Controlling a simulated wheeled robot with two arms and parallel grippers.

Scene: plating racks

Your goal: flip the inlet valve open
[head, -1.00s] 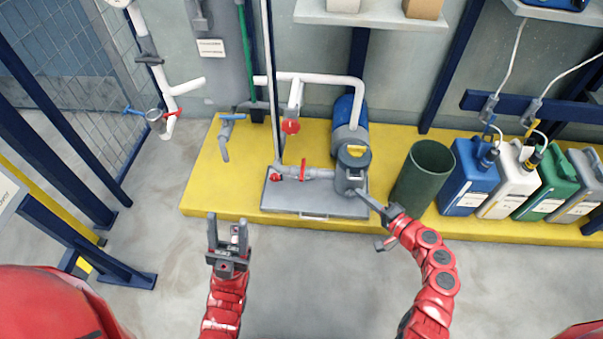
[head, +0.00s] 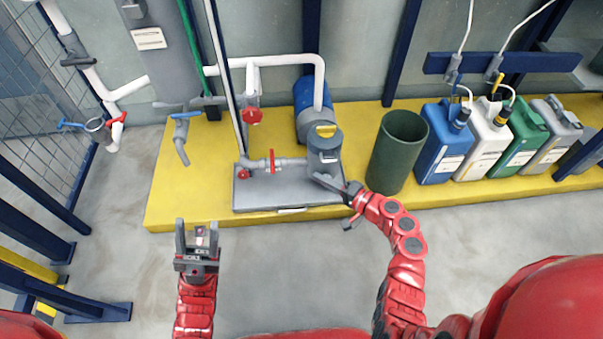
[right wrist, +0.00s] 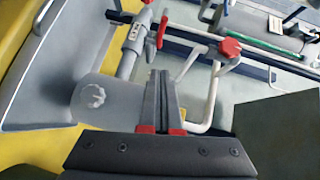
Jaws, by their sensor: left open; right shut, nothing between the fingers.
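A red lever (head: 272,160) stands upright across the grey inlet pipe (head: 293,162) that runs into the left side of the grey pump (head: 323,150). The lever also shows in the right wrist view (right wrist: 162,32). My right gripper (head: 318,179) is shut and empty, low in front of the pump and to the right of the lever, apart from it. Its closed fingers show in the right wrist view (right wrist: 160,85). My left gripper (head: 197,232) is open and empty, pointing up in front of the yellow platform, left of the pump plate.
A red handwheel (head: 253,116) sits on the pipework behind the lever, and a red knob (head: 243,174) to its left. A dark green bin (head: 391,160) and several jerrycans (head: 440,150) stand right of the pump. The floor in front of the yellow platform (head: 185,205) is clear.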

